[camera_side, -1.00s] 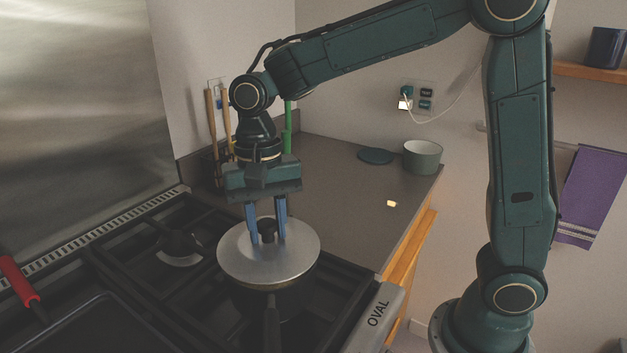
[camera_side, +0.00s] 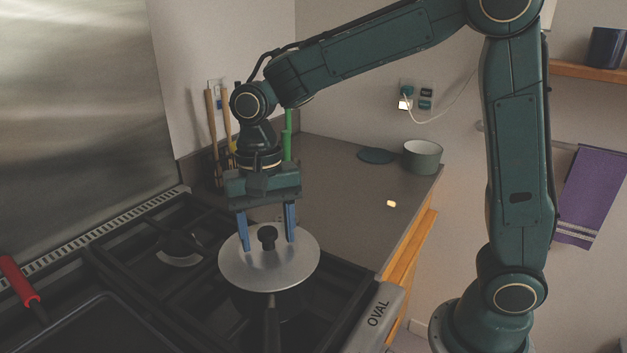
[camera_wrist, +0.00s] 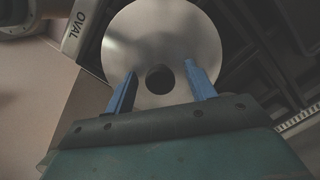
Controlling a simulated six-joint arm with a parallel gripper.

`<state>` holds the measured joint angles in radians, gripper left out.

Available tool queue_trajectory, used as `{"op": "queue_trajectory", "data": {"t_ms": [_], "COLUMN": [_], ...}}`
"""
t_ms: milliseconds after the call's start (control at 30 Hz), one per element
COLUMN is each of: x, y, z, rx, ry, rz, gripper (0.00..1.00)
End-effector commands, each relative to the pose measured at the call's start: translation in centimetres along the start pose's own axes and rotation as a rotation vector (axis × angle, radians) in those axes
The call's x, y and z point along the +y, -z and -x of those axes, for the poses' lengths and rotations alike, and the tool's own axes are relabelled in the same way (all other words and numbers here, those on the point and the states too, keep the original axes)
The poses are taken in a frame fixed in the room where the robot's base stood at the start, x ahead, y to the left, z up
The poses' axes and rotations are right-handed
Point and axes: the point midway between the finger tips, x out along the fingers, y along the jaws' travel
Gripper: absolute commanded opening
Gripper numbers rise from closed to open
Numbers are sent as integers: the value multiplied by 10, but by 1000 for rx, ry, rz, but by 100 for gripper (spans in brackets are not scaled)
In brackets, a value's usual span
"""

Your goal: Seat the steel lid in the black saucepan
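The steel lid (camera_side: 262,270), a round disc with a black knob (camera_side: 267,236), lies on top of the black saucepan (camera_side: 270,305) on the stove. The lid looks about level in the side view; it hides the pan's rim, so I cannot tell whether it is fully seated. My gripper (camera_side: 268,240) is open, its blue fingers spread on either side of the knob with gaps. In the wrist view the lid (camera_wrist: 165,35) fills the upper middle, and the knob (camera_wrist: 159,78) sits between the open fingertips (camera_wrist: 160,72), touching neither.
The black stove grates (camera_side: 135,245) surround the pan. A red-handled utensil (camera_side: 18,280) and a dark pan (camera_side: 95,325) are at lower left. Utensils (camera_side: 215,120) stand behind my gripper. A grey-green pot (camera_side: 422,157) stands on the counter, which is mostly clear.

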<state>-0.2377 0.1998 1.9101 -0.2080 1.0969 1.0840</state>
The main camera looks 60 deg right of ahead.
Motion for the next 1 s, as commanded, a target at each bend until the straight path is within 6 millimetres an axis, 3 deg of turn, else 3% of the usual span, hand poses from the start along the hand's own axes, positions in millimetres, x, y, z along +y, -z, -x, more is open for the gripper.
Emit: {"op": "queue_trajectory", "data": {"t_ms": [367, 833, 1000], "x": [0, 0, 0], "y": [0, 1, 0], "z": [10, 76, 91], "rx": [0, 3, 0], "ry": [2, 3, 2], "rz": [0, 0, 0], "gripper": [55, 55, 55]}}
